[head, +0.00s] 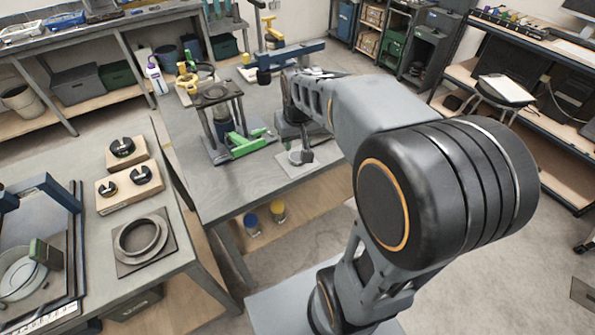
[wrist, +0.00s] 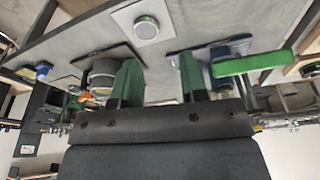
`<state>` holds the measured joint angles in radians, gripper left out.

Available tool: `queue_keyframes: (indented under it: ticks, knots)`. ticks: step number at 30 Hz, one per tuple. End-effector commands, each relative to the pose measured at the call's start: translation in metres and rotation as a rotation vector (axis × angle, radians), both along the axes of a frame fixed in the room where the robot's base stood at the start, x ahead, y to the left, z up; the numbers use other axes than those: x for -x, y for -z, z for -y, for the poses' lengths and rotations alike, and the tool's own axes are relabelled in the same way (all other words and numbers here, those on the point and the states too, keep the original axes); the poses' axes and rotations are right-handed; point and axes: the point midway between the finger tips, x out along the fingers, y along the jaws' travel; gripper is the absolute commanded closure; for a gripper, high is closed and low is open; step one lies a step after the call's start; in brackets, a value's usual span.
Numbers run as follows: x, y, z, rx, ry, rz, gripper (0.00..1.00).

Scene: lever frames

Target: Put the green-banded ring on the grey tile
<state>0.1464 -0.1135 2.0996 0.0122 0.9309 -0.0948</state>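A small round ring (head: 296,157) lies flat on a pale grey tile (head: 284,163) near the front edge of the middle table. The ring also shows in the wrist view (wrist: 146,28), on the tile (wrist: 126,18); its band colour is too small to tell for sure. My gripper (wrist: 160,64) has two green-tipped fingers, spread apart with nothing held between them. In the wrist view the ring and tile lie beyond the fingertips, apart from them. In the head view my arm reaches over the middle table, and its end is small and partly hidden.
A lever frame with a green handle (head: 248,143) stands left of the tile; its handle shows in the wrist view (wrist: 262,63). A larger grey ring (head: 142,236) sits on a dark square plate on the left table. Wooden blocks with black knobs (head: 130,187) lie behind it.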

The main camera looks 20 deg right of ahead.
Motion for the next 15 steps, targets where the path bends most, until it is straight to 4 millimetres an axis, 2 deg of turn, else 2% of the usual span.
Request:
queue_keyframes:
  ticks: [1, 6, 10, 15]
  knots:
    - [0.019, -0.006, -0.012, 0.002, -0.013, 0.024, 0.6]
    - [0.073, -0.01, -0.037, 0.002, -0.043, 0.081, 0.6]
    - [0.099, -0.006, -0.047, -0.001, -0.057, 0.11, 0.6]
    - [0.115, -0.001, -0.051, -0.005, -0.066, 0.126, 0.6]
